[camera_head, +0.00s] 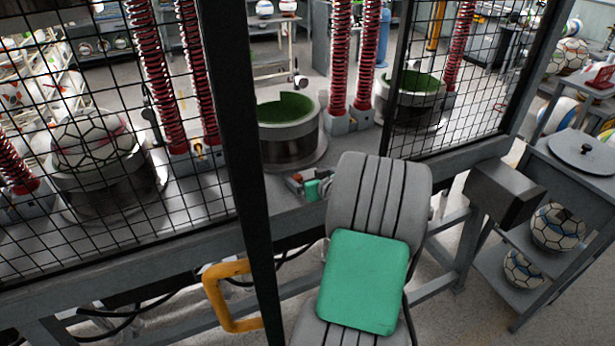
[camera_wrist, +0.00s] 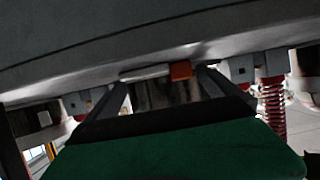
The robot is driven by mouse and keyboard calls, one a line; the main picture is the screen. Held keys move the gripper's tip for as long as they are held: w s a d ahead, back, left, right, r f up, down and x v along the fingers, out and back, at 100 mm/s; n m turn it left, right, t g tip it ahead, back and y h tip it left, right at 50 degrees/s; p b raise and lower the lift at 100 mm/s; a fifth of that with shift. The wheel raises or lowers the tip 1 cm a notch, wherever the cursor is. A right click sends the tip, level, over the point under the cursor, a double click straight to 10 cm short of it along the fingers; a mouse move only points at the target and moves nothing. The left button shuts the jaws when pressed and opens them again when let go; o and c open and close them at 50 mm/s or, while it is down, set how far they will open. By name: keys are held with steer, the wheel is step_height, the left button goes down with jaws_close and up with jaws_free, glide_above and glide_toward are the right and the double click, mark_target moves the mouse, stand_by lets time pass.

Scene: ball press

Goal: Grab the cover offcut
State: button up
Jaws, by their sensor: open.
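A small orange-red piece (camera_wrist: 181,70) shows between the open fingers of my gripper (camera_wrist: 168,85) in the wrist view. A pale flat strip (camera_wrist: 145,73) lies just left of it. I cannot tell whether these are the cover offcut or parts of it. In the head view a small reddish piece (camera_head: 297,178) sits at the front edge of the press bench, below the middle mould. The wrist view is dark, and no contact between fingers and piece is clear.
The press bench (camera_head: 205,205) carries the middle mould (camera_head: 290,140), lined green, and red springs (camera_head: 340,60). Wire mesh and a dark post (camera_head: 245,150) stand in front. A yellow handle (camera_head: 212,300) is at lower left. A shelf with balls (camera_head: 557,227) is at right.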

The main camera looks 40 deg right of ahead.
steer(key=shift+c, duration=0.3)
steer(key=c, duration=1.1)
